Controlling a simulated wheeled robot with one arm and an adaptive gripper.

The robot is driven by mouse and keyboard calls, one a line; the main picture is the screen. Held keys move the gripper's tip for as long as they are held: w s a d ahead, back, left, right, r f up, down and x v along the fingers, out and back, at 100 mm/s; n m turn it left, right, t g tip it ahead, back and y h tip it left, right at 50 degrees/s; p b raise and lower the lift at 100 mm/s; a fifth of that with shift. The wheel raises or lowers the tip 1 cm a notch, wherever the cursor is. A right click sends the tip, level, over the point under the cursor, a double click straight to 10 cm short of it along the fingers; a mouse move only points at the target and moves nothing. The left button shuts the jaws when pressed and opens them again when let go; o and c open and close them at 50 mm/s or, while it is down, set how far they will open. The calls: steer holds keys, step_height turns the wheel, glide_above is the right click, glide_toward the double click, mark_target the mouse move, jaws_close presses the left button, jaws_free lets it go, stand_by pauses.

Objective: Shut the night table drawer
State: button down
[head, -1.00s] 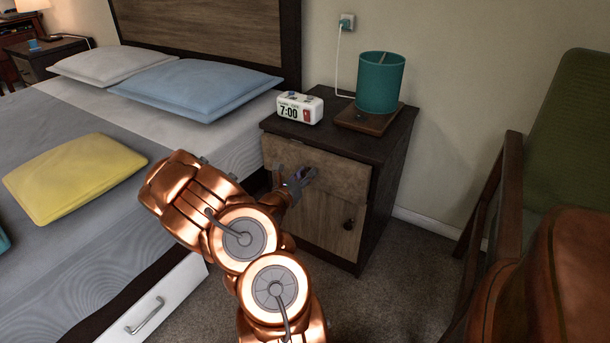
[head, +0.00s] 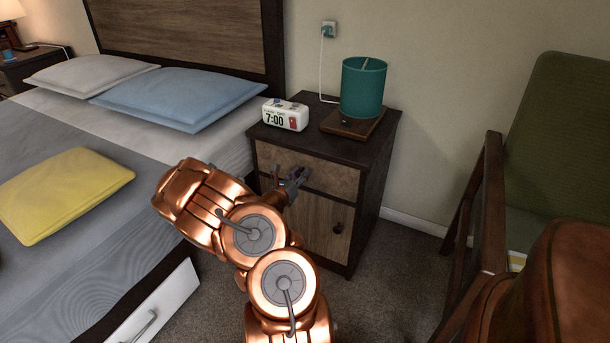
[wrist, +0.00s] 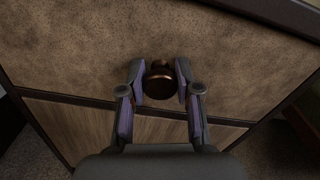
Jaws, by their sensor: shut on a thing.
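The night table (head: 375,185) stands beside the bed. Its brown drawer front (head: 335,177) looks flush, or nearly flush, with the dark frame around it. My gripper (head: 293,180) is at the drawer front. In the wrist view, my gripper (wrist: 159,80) has its two fingers shut on the round dark drawer knob (wrist: 159,86), one finger on each side. The drawer front (wrist: 80,50) fills the upper part of that view, with a dark rail below it. In the head view, the gripper hides the knob.
A white clock (head: 285,115) and a teal lamp (head: 363,88) on a wooden base stand on the night table. The bed (head: 60,270) is at left and a green armchair (head: 560,150) at right. Carpet (head: 400,270) lies open between the night table and chair.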

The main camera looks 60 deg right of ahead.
steer(key=shift+d, duration=0.1)
steer(key=c, duration=0.8)
jaws_free()
steer(key=shift+w+a, duration=0.1)
steer(key=shift+a, duration=0.45)
steer(key=shift+w+a, duration=0.2)
steer(key=shift+a, duration=5.25)
